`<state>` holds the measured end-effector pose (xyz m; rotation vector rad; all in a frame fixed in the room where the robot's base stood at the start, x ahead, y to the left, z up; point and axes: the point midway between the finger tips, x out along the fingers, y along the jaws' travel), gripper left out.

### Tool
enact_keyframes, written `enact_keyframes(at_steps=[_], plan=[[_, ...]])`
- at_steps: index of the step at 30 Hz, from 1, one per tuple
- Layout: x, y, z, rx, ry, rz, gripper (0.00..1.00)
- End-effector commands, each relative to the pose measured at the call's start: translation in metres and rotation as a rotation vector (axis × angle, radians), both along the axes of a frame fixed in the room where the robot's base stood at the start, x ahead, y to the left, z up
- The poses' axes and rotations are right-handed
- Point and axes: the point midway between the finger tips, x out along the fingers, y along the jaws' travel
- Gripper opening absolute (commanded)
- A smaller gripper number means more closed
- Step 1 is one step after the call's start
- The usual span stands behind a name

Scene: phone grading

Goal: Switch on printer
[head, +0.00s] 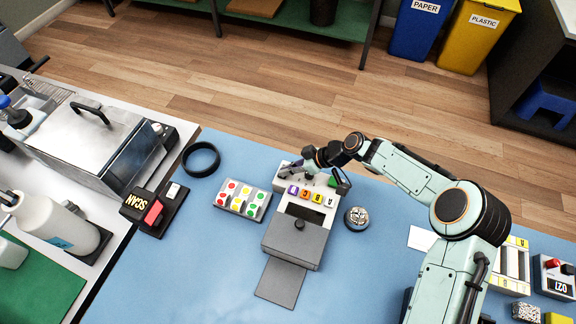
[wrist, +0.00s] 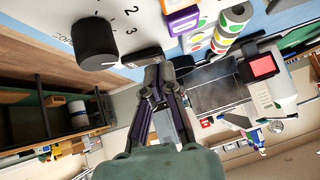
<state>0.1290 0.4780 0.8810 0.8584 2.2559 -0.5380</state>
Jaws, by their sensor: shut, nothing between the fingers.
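The printer (head: 296,240) is a grey and white machine on the blue table in the head view. It has a row of coloured letter keys (head: 311,196) and a dark opening, with a grey tray at its front. In the wrist view, the closed fingertips (wrist: 158,72) are beside a small dark switch-like part (wrist: 142,57) on the white panel. I cannot tell whether they touch it. A black knob (wrist: 95,43) with numbers around it is left of that part. The switch is hidden in the head view.
A block of coloured dots (head: 244,201) and a black ring (head: 201,159) lie left of the printer. A round tin (head: 356,218) stands to the right. The front left of the blue table is clear.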

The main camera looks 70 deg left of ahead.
Motion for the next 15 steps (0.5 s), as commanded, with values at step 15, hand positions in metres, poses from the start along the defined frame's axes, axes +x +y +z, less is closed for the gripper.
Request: enact_keyframes(at_steps=[15], plan=[[-0.002,-0.0017,-0.0076,0.058,-0.059,-0.001,0.0]])
